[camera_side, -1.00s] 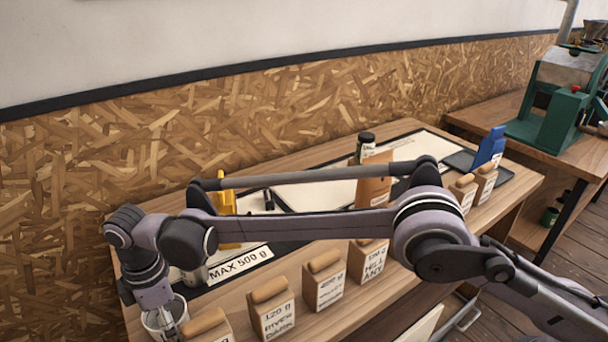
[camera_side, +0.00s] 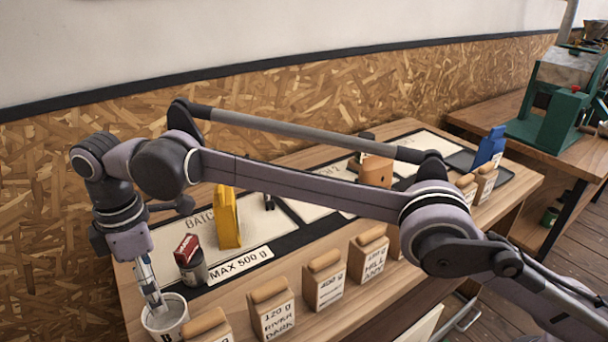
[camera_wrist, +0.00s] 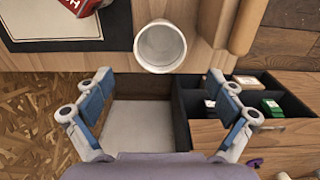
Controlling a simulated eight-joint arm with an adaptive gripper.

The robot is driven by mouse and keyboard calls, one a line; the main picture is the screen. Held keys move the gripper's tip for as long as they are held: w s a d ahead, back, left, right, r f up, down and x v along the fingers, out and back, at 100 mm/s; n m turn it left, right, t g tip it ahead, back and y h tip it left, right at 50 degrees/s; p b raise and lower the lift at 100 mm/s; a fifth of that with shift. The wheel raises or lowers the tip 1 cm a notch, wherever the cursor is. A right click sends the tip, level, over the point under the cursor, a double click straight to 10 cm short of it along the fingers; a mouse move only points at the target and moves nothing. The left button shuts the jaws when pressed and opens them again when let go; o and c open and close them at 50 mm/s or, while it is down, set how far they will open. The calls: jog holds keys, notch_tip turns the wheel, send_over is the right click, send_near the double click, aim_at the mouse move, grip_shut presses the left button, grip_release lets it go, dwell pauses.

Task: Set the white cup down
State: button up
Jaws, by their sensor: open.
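The white cup (camera_side: 173,321) stands upright on the wooden table at its near left corner, and its mouth faces up. In the wrist view the cup (camera_wrist: 161,46) looks empty and sits beyond the fingertips, close to the table edge. My gripper (camera_wrist: 160,88) is open, with its blue-padded fingers spread wide and nothing between them. In the side view my gripper (camera_side: 153,297) is tilted at the cup's far-left rim and overlaps it; I cannot tell if they touch.
A grey canister with a red block on it (camera_side: 190,262) and a yellow bag (camera_side: 228,218) stand behind the cup. Several tan bags line the front edge, the nearest (camera_side: 206,328) close to the cup. An open dark divided box (camera_wrist: 260,96) lies below the table edge.

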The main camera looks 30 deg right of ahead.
jog(key=d+r+m+t, duration=0.1)
jog(key=d+r+m, duration=0.25)
jog(key=d, duration=0.45)
jog(key=w+d+r+m+t+y, duration=0.15)
jog(key=d+r, duration=0.25)
jog(key=d, duration=0.5)
jog(key=d+r+m+t, duration=0.1)
jog(key=d+r+m, duration=0.2)
jog(key=d, duration=0.5)
jog(key=s+d+f+m+t, duration=0.1)
jog(key=s+d+f+m, duration=0.2)
jog(key=s+d, duration=0.3)
jog(key=s+d+f+m+t+h, duration=0.1)
jog(key=s+d+f+m, duration=0.2)
jog(key=s+d, duration=0.3)
jog(key=s+d+f+m+t, duration=0.1)
jog(key=s+d+f+m, duration=0.3)
jog(key=d, duration=0.5)
jog(key=shift+s+f+t, duration=0.25)
jog(key=shift+s+t, duration=0.1)
jog(key=shift+s, duration=0.55)
jog(key=shift+h, duration=0.25)
